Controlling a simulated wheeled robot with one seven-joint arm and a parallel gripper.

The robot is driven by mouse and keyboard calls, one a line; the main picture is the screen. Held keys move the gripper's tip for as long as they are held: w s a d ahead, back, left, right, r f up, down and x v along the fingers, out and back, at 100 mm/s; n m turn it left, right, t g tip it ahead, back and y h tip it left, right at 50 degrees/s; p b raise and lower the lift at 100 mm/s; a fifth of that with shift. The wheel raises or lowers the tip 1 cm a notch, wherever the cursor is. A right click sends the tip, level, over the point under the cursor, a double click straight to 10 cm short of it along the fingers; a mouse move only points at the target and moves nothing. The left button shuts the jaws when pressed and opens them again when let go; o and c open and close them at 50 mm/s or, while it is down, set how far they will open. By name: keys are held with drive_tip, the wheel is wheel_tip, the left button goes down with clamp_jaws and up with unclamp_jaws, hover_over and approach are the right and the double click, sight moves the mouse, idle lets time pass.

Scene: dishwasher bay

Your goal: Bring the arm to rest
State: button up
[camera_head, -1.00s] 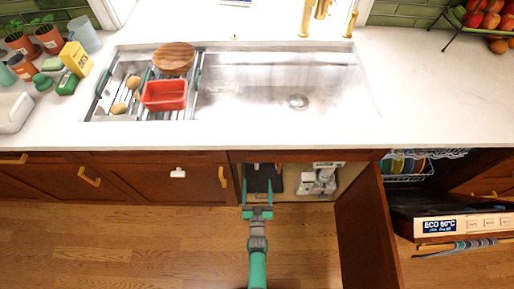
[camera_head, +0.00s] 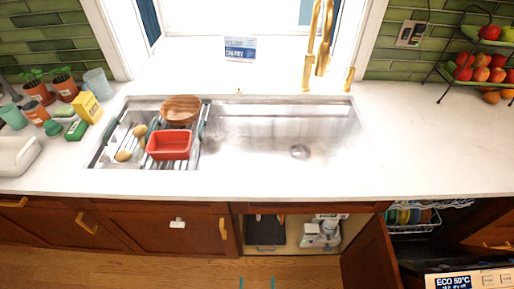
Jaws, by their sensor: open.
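My gripper (camera_head: 257,283) shows only as two green fingertips at the bottom edge of the head view. The fingertips are apart with nothing between them, over the wooden floor in front of the open sink cabinet (camera_head: 346,236). The rest of my arm is out of the picture. A dark bin-like object (camera_head: 265,231) stands inside the cabinet, apart from the fingertips.
The open cabinet door (camera_head: 370,258) juts out to the right of my gripper. Beyond it, the dishwasher (camera_head: 468,280) is open with dishes in its rack (camera_head: 412,222). The sink (camera_head: 285,140) holds a red tub (camera_head: 169,145). Floor (camera_head: 170,268) lies clear to the left.

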drive_tip(key=s+r, duration=0.5)
drive_tip(key=r, duration=0.5)
drive_tip(key=s+r+g, duration=0.1)
drive_tip(key=s+r, duration=0.5)
drive_tip(key=r, duration=0.5)
drive_tip(key=shift+s+r, duration=0.25)
drive_tip(key=shift+s, duration=0.05)
drive_tip(key=shift+w+a, duration=0.1)
drive_tip(key=shift+c, duration=0.6)
